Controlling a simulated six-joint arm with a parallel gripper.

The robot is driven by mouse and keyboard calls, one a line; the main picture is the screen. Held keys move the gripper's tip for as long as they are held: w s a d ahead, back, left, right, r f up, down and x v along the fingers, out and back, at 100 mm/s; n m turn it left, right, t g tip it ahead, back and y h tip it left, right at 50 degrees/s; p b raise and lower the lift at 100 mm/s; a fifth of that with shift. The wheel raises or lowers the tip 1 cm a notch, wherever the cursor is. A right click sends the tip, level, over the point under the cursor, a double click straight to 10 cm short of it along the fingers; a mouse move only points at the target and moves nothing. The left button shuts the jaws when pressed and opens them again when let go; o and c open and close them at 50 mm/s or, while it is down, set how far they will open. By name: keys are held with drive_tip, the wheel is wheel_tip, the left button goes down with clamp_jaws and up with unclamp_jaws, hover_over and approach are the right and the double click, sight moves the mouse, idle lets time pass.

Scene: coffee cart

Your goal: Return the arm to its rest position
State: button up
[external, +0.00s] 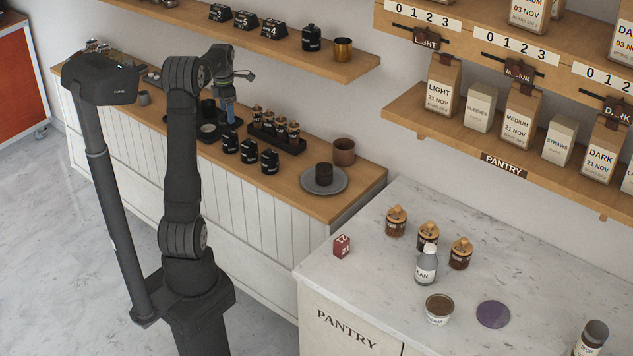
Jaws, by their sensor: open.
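My arm rises from its dark base and bends at a high elbow. Its forearm reaches away over the wooden counter (345,200). My gripper (229,113) hangs below the wrist over the back of this counter, near a dark stand (208,128). It is small and partly masked by my arm, but it is open and I see nothing held in it. I cannot tell whether its fingertips touch anything below.
Small black jars (249,151) and a dark rack (275,138) stand close to the gripper's right. A grey plate (323,181) holds a dark cup. A shelf (300,52) runs behind. The marble counter (380,270) carries jars, a bottle and a purple disc (493,314).

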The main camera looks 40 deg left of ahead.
sight(229, 134)
wheel_tip(229, 134, down, 13)
wheel_tip(229, 134, up, 11)
drive_tip(key=s+d+m, duration=0.3)
drive_tip(key=d, duration=1.6)
drive_tip(key=s+d+m, duration=0.3)
drive_tip(key=d+m, duration=0.1)
drive_tip(key=d, duration=1.6)
drive_tip(key=s+d+m, duration=0.3)
drive_tip(key=d+m, duration=0.1)
drive_tip(key=d, duration=1.5)
drive_tip(key=shift+s+d+r, duration=0.15)
drive_tip(key=shift+s+r, duration=0.05)
drive_tip(key=shift+s, duration=0.15)
